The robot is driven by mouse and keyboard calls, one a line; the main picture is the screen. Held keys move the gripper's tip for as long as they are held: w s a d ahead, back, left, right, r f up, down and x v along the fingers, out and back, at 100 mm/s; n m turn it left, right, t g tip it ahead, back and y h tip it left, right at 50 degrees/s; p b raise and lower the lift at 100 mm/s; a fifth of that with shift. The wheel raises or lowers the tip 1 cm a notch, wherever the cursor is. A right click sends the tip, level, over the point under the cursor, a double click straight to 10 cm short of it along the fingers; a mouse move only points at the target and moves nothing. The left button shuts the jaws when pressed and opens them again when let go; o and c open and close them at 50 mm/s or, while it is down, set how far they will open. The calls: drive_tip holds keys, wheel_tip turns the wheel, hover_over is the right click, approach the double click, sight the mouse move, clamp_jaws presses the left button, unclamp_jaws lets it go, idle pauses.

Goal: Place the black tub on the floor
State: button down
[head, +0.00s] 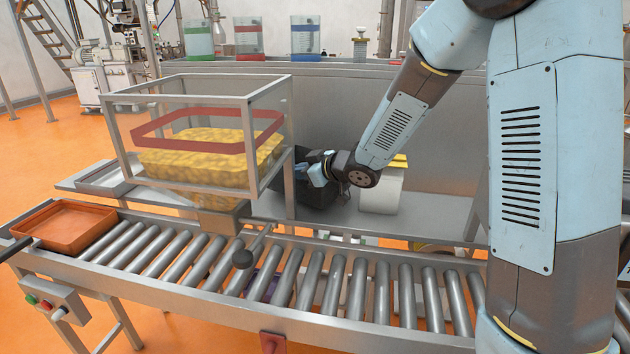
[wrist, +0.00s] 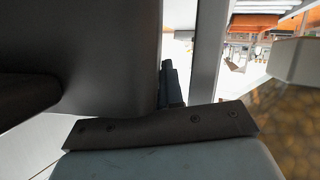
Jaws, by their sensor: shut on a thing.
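The black tub (head: 318,194) stands on the metal shelf behind the roller conveyor, just right of the clear-walled hopper. Part of it is hidden by my gripper and the hopper's frame. My gripper (head: 316,168) is at the tub's upper part, shut on it. In the wrist view, a large dark wall (wrist: 110,60), which looks like the tub's side, fills the left and middle. One dark finger (wrist: 172,85) shows beside that wall. The other fingertip is hidden. I cannot tell whether the tub is lifted off the shelf.
The hopper (head: 205,85) with yellow contents stands close left of my gripper. A white container (head: 381,192) stands to the right. The roller conveyor (head: 330,285) runs across the front, with an orange tray (head: 65,227) at its left end. Orange floor (head: 30,150) shows at left.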

wheel_tip(320, 180, down, 2)
drive_tip(key=shift+f, duration=0.25)
drive_tip(key=c, duration=1.5)
unclamp_jaws()
drive_tip(key=shift+c, duration=0.2)
drive_tip(key=shift+s+d+r, duration=0.15)
drive_tip(key=shift+d+r, duration=0.05)
drive_tip(key=shift+d, duration=0.2)
drive_tip(key=v, duration=1.1)
